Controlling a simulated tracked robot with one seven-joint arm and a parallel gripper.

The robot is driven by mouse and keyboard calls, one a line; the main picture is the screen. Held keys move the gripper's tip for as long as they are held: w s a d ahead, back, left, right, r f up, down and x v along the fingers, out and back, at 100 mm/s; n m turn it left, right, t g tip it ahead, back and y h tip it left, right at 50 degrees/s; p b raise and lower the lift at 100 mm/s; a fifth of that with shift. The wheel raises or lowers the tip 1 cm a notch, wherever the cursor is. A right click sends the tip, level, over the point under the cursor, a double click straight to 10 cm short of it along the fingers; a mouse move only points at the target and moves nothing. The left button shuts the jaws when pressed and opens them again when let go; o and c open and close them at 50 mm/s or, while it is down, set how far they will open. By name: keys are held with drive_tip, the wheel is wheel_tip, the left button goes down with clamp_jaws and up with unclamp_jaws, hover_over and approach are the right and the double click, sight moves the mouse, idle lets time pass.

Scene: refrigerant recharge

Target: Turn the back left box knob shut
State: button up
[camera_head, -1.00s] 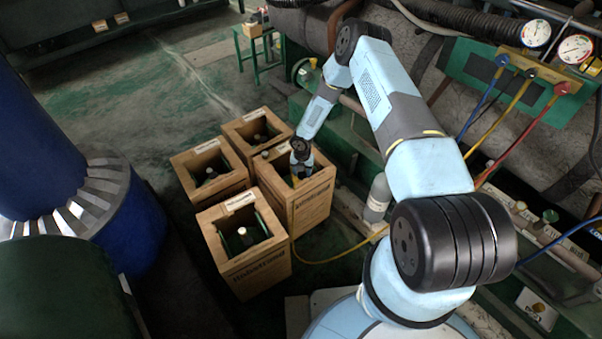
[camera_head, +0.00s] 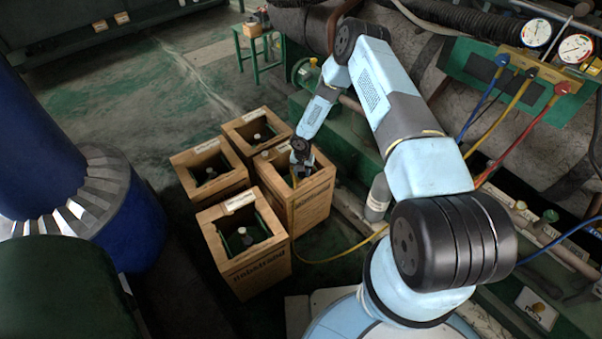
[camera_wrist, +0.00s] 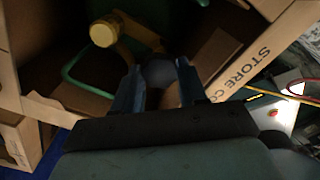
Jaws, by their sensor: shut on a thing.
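Several open-topped wooden boxes stand together on the floor in the head view. My gripper (camera_head: 296,178) reaches down into the right-hand box (camera_head: 310,205). In the wrist view my gripper (camera_wrist: 160,76) has its two blue fingers on either side of a round dark grey knob (camera_wrist: 160,73), shut on it. A yellow cap (camera_wrist: 103,33) and a green curved handle (camera_wrist: 85,75) show beside it inside the box. The other boxes are the back one (camera_head: 233,128), the left one (camera_head: 190,163) and the front one (camera_head: 262,268), each with a bottle inside. The bottle under the knob is mostly hidden.
A yellow hose (camera_head: 335,259) runs from the boxes along the floor. A grey cylinder (camera_head: 378,198) stands right of the boxes. A blue drum (camera_head: 130,225) stands at left. Gauges (camera_head: 536,34) with coloured hoses hang at upper right. Floor behind the boxes is clear.

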drive_tip(key=m, duration=0.4)
drive_tip(key=shift+m, duration=0.3)
drive_tip(key=m, duration=0.3)
drive_tip(key=shift+s+m, duration=0.1)
drive_tip(key=shift+m, duration=0.2)
drive_tip(key=m, duration=0.3)
drive_tip(key=shift+d+m, duration=0.1)
drive_tip(key=shift+m, duration=0.2)
drive_tip(key=m, duration=0.3)
drive_tip(key=shift+m, duration=0.3)
drive_tip(key=m, duration=0.6)
drive_tip(key=shift+s, duration=0.15)
drive_tip(key=m, duration=0.6)
drive_tip(key=shift+m, duration=0.4)
drive_tip(key=shift+f, duration=0.1)
drive_tip(key=o, duration=0.8)
